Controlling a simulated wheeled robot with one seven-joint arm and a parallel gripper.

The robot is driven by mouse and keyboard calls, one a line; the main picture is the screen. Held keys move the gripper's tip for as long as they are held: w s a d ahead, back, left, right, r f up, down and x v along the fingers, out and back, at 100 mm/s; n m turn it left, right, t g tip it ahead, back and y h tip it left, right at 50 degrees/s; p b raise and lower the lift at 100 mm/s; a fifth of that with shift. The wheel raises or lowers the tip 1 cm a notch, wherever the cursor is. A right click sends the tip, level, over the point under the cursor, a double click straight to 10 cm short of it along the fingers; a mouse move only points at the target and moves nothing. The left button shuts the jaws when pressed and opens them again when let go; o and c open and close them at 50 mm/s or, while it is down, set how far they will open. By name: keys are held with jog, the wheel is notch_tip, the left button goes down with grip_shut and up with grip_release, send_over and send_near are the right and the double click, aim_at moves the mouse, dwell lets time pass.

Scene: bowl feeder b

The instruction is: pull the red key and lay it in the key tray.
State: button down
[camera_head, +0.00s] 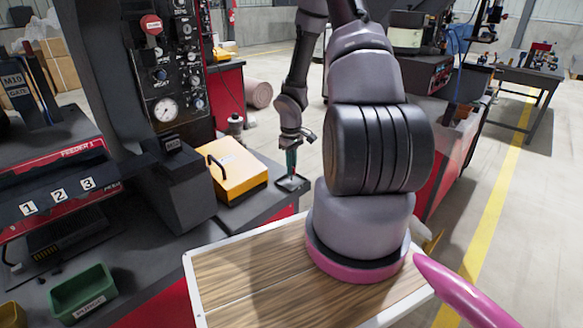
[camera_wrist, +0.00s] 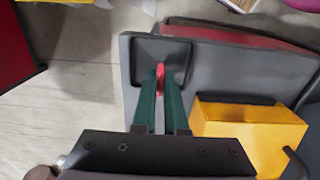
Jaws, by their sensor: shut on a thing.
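My gripper (camera_wrist: 161,88) has long green fingers, shut on the red key (camera_wrist: 160,72) at their tips. In the wrist view the key is a small red piece, partly hidden by the fingers. The key tray (camera_wrist: 145,50) is a shallow dark square tray at the corner of the grey bench top. The fingertips and the key are over the tray; I cannot tell whether the key touches its floor. In the head view my gripper (camera_head: 291,170) points down over the tray (camera_head: 301,186), and the key is too small to make out.
A yellow box (camera_head: 234,170) with a black handle stands left of the tray; it is at the right in the wrist view (camera_wrist: 245,130). A panel with gauges (camera_head: 165,60) rises behind it. A green bin (camera_head: 82,293) sits at lower left. Open floor lies beyond the bench corner.

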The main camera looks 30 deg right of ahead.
jog(key=shift+f, duration=0.55)
jog(key=c, duration=0.9)
grip_release()
jog(key=shift+r, duration=0.1)
notch_tip(320, 180, up, 11)
jog(key=shift+f, duration=0.2)
jog(key=shift+w, duration=0.1)
